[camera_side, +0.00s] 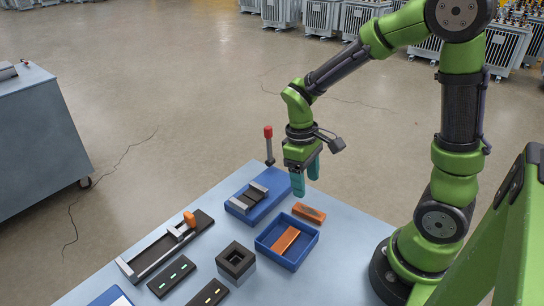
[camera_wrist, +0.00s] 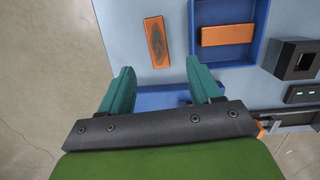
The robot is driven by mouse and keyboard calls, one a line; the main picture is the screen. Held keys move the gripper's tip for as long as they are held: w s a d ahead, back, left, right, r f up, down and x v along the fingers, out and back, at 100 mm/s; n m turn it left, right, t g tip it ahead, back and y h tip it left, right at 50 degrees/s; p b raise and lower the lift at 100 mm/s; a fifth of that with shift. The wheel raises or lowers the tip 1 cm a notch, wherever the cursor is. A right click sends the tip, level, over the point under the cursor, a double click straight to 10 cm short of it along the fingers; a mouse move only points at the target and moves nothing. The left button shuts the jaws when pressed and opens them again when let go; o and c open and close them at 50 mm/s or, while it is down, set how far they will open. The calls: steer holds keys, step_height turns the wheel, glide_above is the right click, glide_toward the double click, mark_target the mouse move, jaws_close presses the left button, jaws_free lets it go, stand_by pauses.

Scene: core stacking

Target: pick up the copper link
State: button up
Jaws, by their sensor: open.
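Two copper-coloured bars are in view. A plain one (camera_side: 286,240) lies flat in a blue tray (camera_side: 303,246); it also shows in the wrist view (camera_wrist: 227,35). The other bar (camera_side: 308,213), with a dark oval mark, lies on the bare table beside the tray; the wrist view shows it too (camera_wrist: 156,42). I cannot tell from looks alone which is the copper link. My gripper (camera_side: 306,186) has teal fingers, open and empty, above the table's far edge. In the wrist view the marked bar lies just beyond the fingertips (camera_wrist: 159,70), and the tray is to its right.
A blue fixture with dark and grey blocks (camera_side: 250,200) stands left of my gripper, with a red-topped post (camera_side: 268,145) behind. A square black hollow block (camera_side: 236,260), a rail with an orange clamp (camera_side: 165,245) and dark panels (camera_side: 171,276) fill the left side.

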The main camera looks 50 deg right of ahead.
mark_target(308, 210)
steer(key=f, duration=0.6)
steer(key=s+f, duration=0.1)
steer(key=f, duration=0.2)
steer(key=shift+s+d, duration=0.1)
steer(key=shift+d, duration=0.15)
jaws_close()
